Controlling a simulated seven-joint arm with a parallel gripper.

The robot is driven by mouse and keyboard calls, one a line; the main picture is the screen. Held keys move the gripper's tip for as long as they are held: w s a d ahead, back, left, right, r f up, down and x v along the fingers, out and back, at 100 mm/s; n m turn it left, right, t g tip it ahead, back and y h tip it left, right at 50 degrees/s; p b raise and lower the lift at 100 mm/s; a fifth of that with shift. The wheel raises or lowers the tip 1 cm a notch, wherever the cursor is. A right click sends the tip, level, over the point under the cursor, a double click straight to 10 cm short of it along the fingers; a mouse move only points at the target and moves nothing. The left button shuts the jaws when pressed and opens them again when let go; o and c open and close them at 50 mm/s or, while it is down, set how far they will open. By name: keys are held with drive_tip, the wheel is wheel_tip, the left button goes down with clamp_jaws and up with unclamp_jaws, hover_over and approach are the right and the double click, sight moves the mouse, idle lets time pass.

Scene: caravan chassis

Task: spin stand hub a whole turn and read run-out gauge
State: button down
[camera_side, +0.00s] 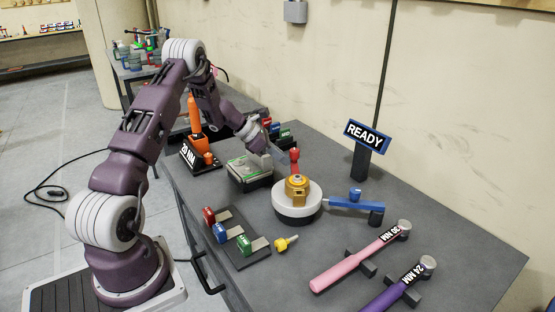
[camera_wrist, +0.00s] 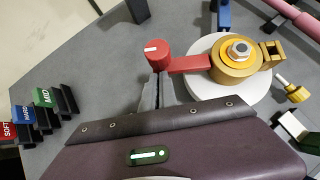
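The gold hub (camera_wrist: 236,60) sits on a round white stand (camera_wrist: 207,93), with a silver nut on top. A red crank arm (camera_wrist: 190,64) reaches from the hub to an upright red knob (camera_wrist: 156,50), which also shows in the side view (camera_side: 295,155). My gripper (camera_wrist: 159,82) has its grey fingers close together, with their tips at the knob's near side. Whether they touch or hold it is hidden. In the side view my gripper (camera_side: 276,153) is just left of the knob. I cannot tell which item is the run-out gauge.
A blue arm (camera_side: 345,203) lies right of the white stand. A READY sign (camera_side: 367,136) stands behind. Pink (camera_side: 350,262) and purple (camera_side: 396,291) tools lie at front right.

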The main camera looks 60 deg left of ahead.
drive_tip(key=shift+w+d, duration=0.1)
drive_tip(key=shift+w, duration=0.3)
